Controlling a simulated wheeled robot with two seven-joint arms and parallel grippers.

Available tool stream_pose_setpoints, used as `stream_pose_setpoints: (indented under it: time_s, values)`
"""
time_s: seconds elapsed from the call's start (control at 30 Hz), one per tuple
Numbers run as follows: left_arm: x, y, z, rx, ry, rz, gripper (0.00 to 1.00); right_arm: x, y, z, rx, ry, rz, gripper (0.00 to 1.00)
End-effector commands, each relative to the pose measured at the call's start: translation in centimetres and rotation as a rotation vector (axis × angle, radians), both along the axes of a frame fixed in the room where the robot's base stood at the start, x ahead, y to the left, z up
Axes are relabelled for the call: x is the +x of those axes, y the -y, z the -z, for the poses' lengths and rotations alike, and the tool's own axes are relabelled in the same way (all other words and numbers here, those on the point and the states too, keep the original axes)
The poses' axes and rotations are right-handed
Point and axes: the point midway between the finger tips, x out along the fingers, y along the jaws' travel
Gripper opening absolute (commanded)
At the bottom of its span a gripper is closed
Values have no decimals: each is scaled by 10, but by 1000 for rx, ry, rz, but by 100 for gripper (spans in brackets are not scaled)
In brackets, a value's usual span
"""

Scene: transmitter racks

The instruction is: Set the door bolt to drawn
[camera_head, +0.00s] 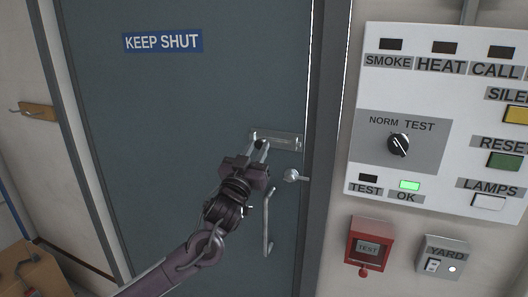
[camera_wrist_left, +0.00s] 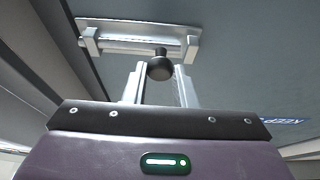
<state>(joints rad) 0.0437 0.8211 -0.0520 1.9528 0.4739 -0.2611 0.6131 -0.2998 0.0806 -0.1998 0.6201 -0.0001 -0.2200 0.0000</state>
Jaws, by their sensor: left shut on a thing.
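The door bolt (camera_head: 285,139) is a pale metal plate with a bar, mounted level on the dark grey-green door (camera_head: 215,85) near its right edge. In the left wrist view the bolt (camera_wrist_left: 135,38) shows its bar between two end brackets. Its dark round knob (camera_wrist_left: 160,68) sits between my left gripper's fingertips. My left gripper (camera_head: 263,147) is shut on this knob, towards the left part of the plate in the head view. I cannot tell whether the bar's end enters the frame. My right gripper is not in view.
A round silver knob (camera_head: 291,175) and a long pull handle (camera_head: 268,222) are on the door just below the bolt. Right of the door frame (camera_head: 325,130) are a white alarm panel (camera_head: 370,90), a red call box (camera_head: 369,243) and a YARD switch (camera_head: 442,257).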

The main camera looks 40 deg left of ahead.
Motion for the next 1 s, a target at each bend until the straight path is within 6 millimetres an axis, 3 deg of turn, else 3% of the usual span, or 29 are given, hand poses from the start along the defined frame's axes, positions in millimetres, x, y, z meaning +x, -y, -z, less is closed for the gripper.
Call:
stream_pose_setpoints:
  time_s: [0.2,0.23,0.4,0.73,1.0]
  values:
    - [0,-4,0,-3,0,-10,0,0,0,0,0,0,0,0]
    - [0,-4,0,-3,1,-10,27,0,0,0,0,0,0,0]
    - [0,-3,0,-2,1,-9,46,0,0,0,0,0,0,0]
    - [-4,-2,4,-3,0,-6,46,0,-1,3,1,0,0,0]
    - [-37,6,22,-5,-4,-7,46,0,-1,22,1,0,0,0]
